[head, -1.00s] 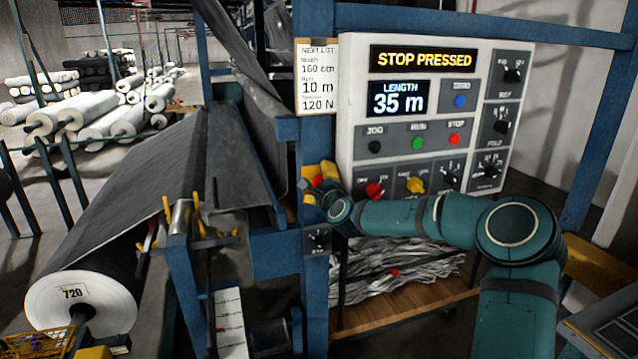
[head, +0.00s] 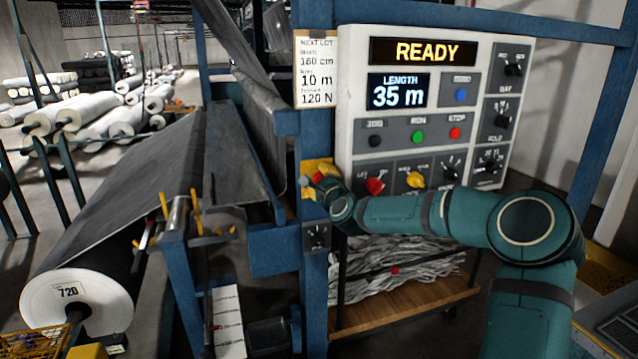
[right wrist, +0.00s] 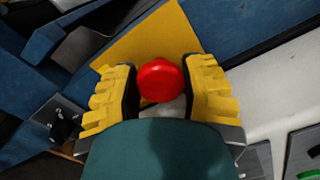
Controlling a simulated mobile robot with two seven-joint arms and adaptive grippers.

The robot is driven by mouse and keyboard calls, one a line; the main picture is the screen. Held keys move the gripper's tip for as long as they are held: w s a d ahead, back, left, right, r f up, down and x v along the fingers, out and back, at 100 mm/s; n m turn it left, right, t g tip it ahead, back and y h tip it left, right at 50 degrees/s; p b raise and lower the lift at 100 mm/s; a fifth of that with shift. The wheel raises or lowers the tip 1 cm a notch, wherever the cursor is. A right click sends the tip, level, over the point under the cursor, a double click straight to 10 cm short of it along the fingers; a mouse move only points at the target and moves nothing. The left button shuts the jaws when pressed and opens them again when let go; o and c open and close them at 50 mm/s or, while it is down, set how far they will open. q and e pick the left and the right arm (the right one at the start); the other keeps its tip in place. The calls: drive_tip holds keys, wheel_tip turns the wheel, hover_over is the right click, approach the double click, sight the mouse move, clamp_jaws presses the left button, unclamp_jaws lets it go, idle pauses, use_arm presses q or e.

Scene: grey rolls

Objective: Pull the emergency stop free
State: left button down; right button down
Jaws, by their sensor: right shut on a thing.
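The emergency stop is a red round button (right wrist: 160,80) in front of a yellow plate (right wrist: 150,38) in the right wrist view. The yellow plate also shows in the head view (head: 313,165), on the blue post left of the control panel (head: 345,110). My right gripper (head: 320,182) is at the button, with its yellow-padded fingers on both sides of it in the right wrist view. It is shut on the button. The panel's top display (head: 423,52) reads READY. My left gripper is not in view.
A white lot card (head: 316,72) hangs beside the panel. A small dark knob (head: 317,237) is on the post below my gripper. A cart with crumpled grey cloth (head: 400,270) stands under my right arm. A large grey roll (head: 80,290) is at lower left.

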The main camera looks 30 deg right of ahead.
drive_tip(key=shift+a+f, duration=0.1)
drive_tip(key=shift+c, duration=2)
unclamp_jaws()
drive_tip(key=shift+s, duration=0.15)
drive_tip(key=v, duration=1.2)
